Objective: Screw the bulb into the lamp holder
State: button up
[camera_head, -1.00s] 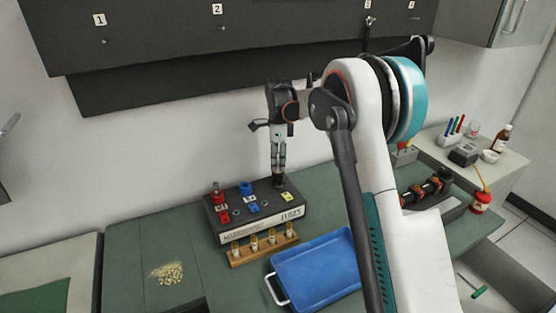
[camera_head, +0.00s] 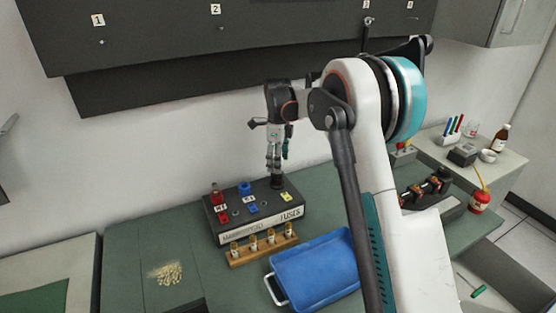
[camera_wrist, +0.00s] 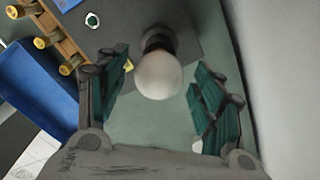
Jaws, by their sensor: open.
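The white round bulb (camera_wrist: 158,78) shows in the wrist view with its base end at the dark round lamp holder (camera_wrist: 157,40); how far it is seated cannot be told. My gripper (camera_wrist: 162,66) is open, its green-padded fingers on either side of the bulb with a visible gap to each. In the head view my gripper (camera_head: 279,160) points down just above the dark lamp holder (camera_head: 277,182) at the back of the fuse box (camera_head: 262,228). The bulb cannot be made out there.
A wooden rack (camera_head: 262,250) with several fuses stands in front of the box. A blue tray (camera_head: 318,268) lies to its right. A pile of small pale pieces (camera_head: 166,273) is at left. The wall is close behind my gripper.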

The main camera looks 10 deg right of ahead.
jog(key=n, duration=0.3)
jog(key=shift+n, duration=0.4)
jog(key=n, duration=0.4)
jog(key=shift+w, duration=0.1)
jog(key=n, duration=0.4)
jog(key=shift+a, duration=0.1)
jog(key=n, duration=0.4)
jog(key=c, duration=1.1)
